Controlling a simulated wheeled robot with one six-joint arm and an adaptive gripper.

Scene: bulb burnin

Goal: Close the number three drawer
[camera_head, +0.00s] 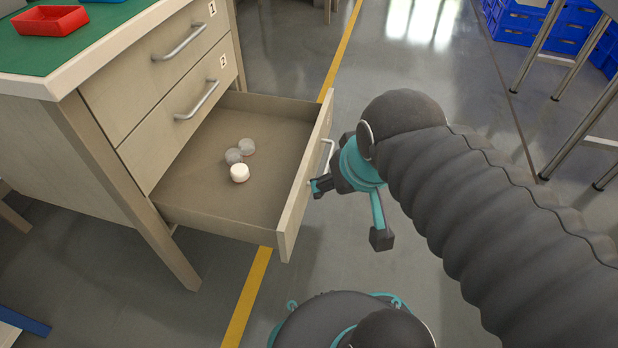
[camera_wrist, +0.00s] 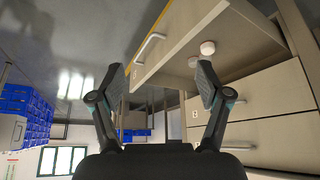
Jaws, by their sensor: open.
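The number three drawer (camera_head: 230,205) is the lowest in the cabinet and stands pulled well out. Its front (camera_head: 300,205) faces right and has a metal handle (camera_head: 328,158); the handle also shows in the wrist view (camera_wrist: 150,47). Several small whitish round pieces (camera_head: 240,172) lie inside the drawer. My gripper (camera_head: 350,212) is open and empty just outside the drawer front, near the lower end of the handle. In the wrist view its two fingers (camera_wrist: 158,82) are spread, with the drawer front beyond them. I cannot tell whether a finger touches the front.
Drawers one (camera_head: 150,75) and two (camera_head: 185,120) above are shut. A red tray (camera_head: 48,22) sits on the green cabinet top (camera_head: 100,25). A cabinet leg (camera_head: 135,190) stands left of the open drawer. Blue crates (camera_head: 530,22) and metal legs (camera_head: 540,55) are at the right. Floor beyond the drawer is clear.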

